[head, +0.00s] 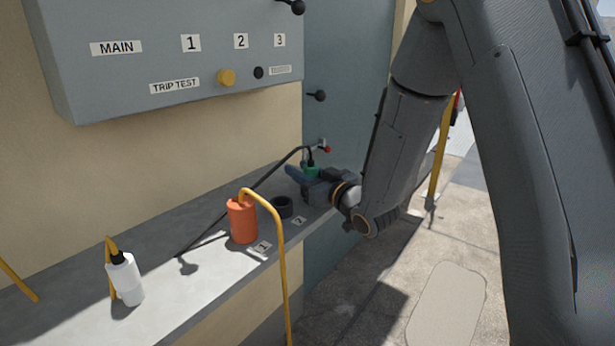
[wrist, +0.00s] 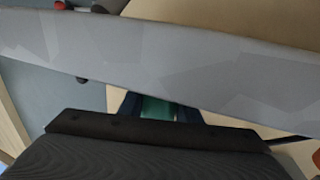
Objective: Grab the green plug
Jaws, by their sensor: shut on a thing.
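The green plug (head: 311,171) is at the right end of the grey ledge in the head view, with a black cable coming from its top. My gripper (head: 306,174) is around it from the right, shut on it. In the wrist view a strip of the green plug (wrist: 158,108) shows between dark blue fingers (wrist: 160,110). A large grey part covers most of that view, and the rest of the plug is hidden.
The grey ledge (head: 70,262) holds an orange plug (head: 242,220) with a yellow cable, a black ring-shaped socket (head: 283,207) and a white bottle (head: 125,280). A grey panel (head: 130,75) hangs above. Open paved floor lies at right.

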